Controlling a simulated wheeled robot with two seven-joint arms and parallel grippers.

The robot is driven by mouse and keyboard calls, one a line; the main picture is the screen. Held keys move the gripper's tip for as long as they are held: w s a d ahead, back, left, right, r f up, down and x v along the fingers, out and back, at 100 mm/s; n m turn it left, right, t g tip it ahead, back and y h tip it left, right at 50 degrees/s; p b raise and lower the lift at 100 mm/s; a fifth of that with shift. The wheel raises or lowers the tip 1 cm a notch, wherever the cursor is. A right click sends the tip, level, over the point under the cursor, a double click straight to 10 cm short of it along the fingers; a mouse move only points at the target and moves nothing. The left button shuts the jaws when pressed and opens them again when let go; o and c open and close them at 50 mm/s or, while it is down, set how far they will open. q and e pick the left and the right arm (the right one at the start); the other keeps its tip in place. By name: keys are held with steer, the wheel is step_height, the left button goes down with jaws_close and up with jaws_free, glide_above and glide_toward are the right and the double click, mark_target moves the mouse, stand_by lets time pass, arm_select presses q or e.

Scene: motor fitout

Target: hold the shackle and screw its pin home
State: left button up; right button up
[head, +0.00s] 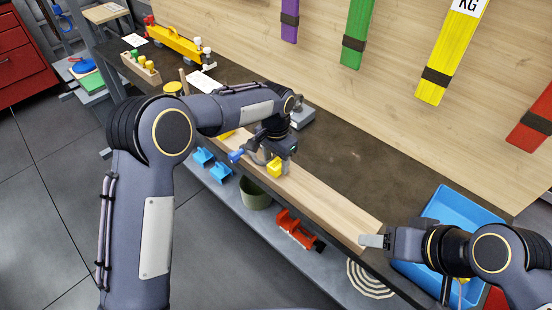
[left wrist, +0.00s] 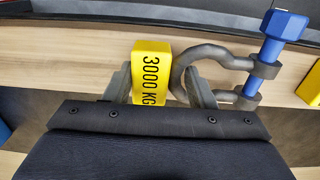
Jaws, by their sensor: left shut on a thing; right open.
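The grey bow shackle (left wrist: 190,66) shows in the left wrist view with a yellow tag marked 3000 KG (left wrist: 151,70) at its bow. Its blue hex-headed pin (left wrist: 270,50) passes through the near eye and spans toward the other; the head stands off the eye with shank showing. How far the tip is threaded is hidden. My left gripper (left wrist: 160,88) is shut on the shackle at the yellow tag. In the head view, my left gripper (head: 279,157) holds the shackle (head: 256,158) over the bench, blue pin (head: 237,156) toward the left. My right gripper (head: 375,241) is open and empty, far to the right.
A blue bin (head: 445,200) stands at the bench's right. A wooden peg block (head: 140,68) and yellow bar (head: 174,43) stand at the far left. Below are blue pieces (head: 220,172), a green pot (head: 255,194) and a red object (head: 297,228). The wooden bench strip (head: 325,205) between my grippers is clear.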

arm_select(q)
steer(key=shift+f+b, duration=0.55)
steer(key=shift+f, duration=0.3)
steer(key=o, duration=1.1)
steer(key=shift+c, duration=0.5)
steer(key=c, duration=1)
